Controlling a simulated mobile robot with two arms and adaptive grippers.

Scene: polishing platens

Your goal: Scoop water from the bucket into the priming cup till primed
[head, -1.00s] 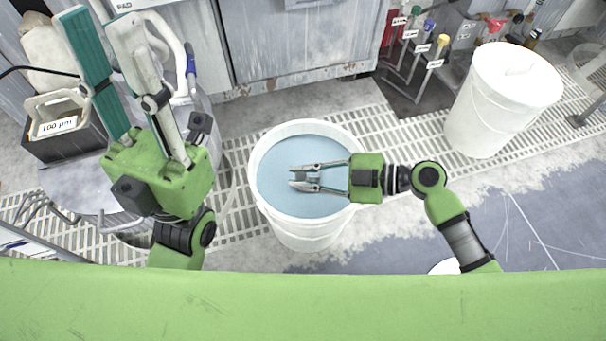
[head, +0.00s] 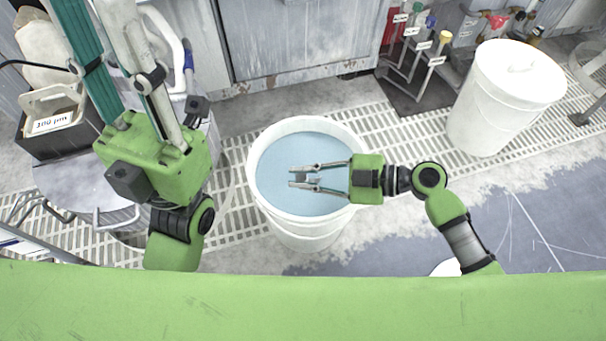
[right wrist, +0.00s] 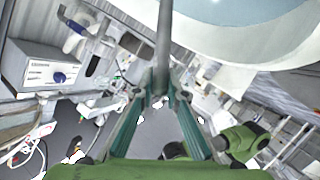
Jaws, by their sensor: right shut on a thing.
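The white bucket (head: 257,205) stands in the middle of the head view, with pale blue water (head: 283,153) filling it. My right gripper (head: 296,177) is over the water, its fingers pointing left. In the right wrist view its teal fingers (right wrist: 160,93) close on a grey rod (right wrist: 164,40); the rod's far end is out of view and I cannot tell what it carries. Part of a white rim with pale blue inside (right wrist: 225,10) shows there. My left gripper (head: 97,20) is at the upper left, fingers apart and empty, tips at the frame's top edge. I cannot make out a priming cup.
A lidded white bin (head: 500,100) stands at the right. A dark box with a labelled pale block (head: 50,125) is at the left, beside my left arm. Grating (head: 400,135) surrounds the bucket.

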